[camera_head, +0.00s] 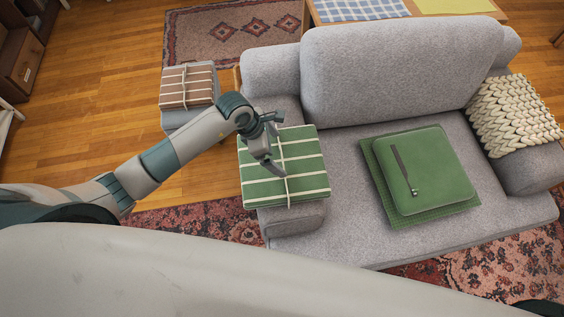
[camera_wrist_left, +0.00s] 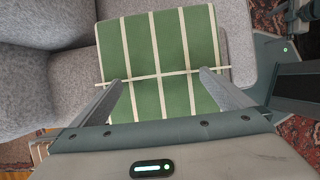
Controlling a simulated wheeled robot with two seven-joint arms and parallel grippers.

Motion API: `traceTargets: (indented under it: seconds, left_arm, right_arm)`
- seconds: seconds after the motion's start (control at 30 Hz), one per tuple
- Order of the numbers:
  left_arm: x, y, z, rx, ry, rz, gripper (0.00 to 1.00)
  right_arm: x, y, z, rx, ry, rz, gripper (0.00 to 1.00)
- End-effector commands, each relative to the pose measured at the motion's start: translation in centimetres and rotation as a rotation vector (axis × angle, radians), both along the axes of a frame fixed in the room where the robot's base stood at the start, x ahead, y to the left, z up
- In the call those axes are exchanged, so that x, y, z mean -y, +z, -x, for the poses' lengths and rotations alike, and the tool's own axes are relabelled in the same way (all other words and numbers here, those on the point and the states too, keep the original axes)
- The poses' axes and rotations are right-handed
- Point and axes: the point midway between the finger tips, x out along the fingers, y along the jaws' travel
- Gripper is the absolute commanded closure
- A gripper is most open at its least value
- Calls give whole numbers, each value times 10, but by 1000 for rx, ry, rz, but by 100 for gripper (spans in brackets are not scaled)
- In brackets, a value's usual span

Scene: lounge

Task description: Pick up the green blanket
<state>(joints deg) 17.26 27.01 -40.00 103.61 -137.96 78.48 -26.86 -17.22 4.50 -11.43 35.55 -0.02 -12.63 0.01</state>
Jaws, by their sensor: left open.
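The green blanket (camera_head: 308,162) is folded flat, with cream stripes and a cream string tied around it. It lies on the left arm of the grey sofa. My left gripper (camera_head: 271,146) is over the blanket, its fingers pointing down. In the left wrist view the blanket (camera_wrist_left: 172,40) fills the middle, and my open left gripper (camera_wrist_left: 165,80) has one finger at each side of its near part. Nothing is held between the fingers. I cannot tell whether the fingertips touch the blanket. My right gripper is not clearly in either view.
The grey sofa (camera_head: 395,65) has a green zipped case (camera_head: 430,170) on a green cloth on its seat. A knitted cream throw (camera_head: 512,112) covers its right arm. A brown striped bundle (camera_head: 186,88) lies on a grey stool at the left. A table stands behind.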

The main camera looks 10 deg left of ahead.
Motion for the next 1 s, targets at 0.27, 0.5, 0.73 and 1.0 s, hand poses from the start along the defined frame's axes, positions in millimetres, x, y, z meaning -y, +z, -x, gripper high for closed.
traceTargets:
  seconds: [0.27, 0.5, 0.73, 1.0]
  left_arm:
    - [9, -23, -3, 0, 1, 0, 0]
    - [9, -25, -3, 1, -1, -1, 0]
    - [9, -25, -3, 1, -1, 0, 0]
    - [9, -25, -3, 1, -1, 0, 55]
  right_arm:
    - [0, 10, 0, 1, 0, 0, 0]
    - [0, 10, 0, 1, 0, 0, 0]
    - [0, 10, 0, 1, 1, 0, 0]
    - [1, 10, 0, 0, 1, 1, 0]
